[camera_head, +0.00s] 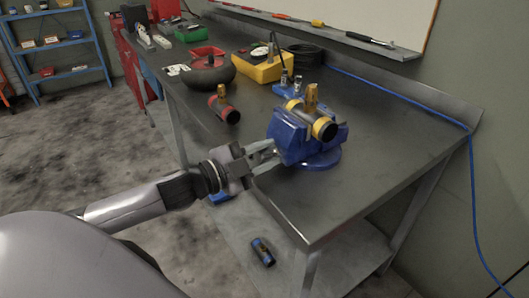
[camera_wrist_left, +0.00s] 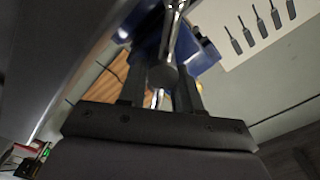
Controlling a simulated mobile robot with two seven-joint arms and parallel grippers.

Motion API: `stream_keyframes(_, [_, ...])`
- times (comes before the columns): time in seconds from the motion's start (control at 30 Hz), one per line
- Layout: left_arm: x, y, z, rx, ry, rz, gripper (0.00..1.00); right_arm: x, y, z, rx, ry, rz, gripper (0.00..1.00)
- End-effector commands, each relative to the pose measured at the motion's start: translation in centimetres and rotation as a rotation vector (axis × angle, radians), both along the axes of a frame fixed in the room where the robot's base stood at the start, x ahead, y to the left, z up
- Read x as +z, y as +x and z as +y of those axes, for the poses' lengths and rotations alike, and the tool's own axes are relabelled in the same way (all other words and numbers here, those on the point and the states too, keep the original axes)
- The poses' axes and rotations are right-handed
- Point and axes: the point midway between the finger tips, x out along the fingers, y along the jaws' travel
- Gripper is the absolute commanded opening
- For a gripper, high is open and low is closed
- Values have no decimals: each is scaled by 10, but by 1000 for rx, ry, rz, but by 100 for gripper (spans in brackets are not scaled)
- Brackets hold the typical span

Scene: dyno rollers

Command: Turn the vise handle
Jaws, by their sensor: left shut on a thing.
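The blue vise (camera_head: 292,140) stands near the front edge of the dark workbench. A yellow and black cylindrical part with a brass fitting (camera_head: 312,98) sits in its jaws. The vise handle is mostly hidden behind my gripper in the head view. In the left wrist view, the metal vise handle (camera_wrist_left: 172,32) runs down to a round end between my fingers. My left gripper (camera_head: 270,153) reaches the vise's left side and is shut on the handle. It also shows in the left wrist view (camera_wrist_left: 162,92). My right gripper is not in view.
On the workbench (camera_head: 390,130) lie a red cylindrical part (camera_head: 224,106), a dark round pan (camera_head: 208,72) and a yellow box (camera_head: 262,66). A blue hose (camera_head: 400,92) runs along the back. A blue cylinder (camera_head: 263,252) lies on the lower shelf. The bench's right side is clear.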

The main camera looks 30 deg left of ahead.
Motion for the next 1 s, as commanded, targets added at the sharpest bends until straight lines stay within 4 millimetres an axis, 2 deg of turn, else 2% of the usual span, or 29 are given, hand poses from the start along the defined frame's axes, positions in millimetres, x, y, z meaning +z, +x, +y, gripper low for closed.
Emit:
stream_keyframes(0.6, [-5, -1, -1, 3, 362, -147, 3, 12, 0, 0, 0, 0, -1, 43])
stream_keyframes(1.0, [-6, 0, -1, 4, 426, -173, 3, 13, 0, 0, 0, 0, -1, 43])
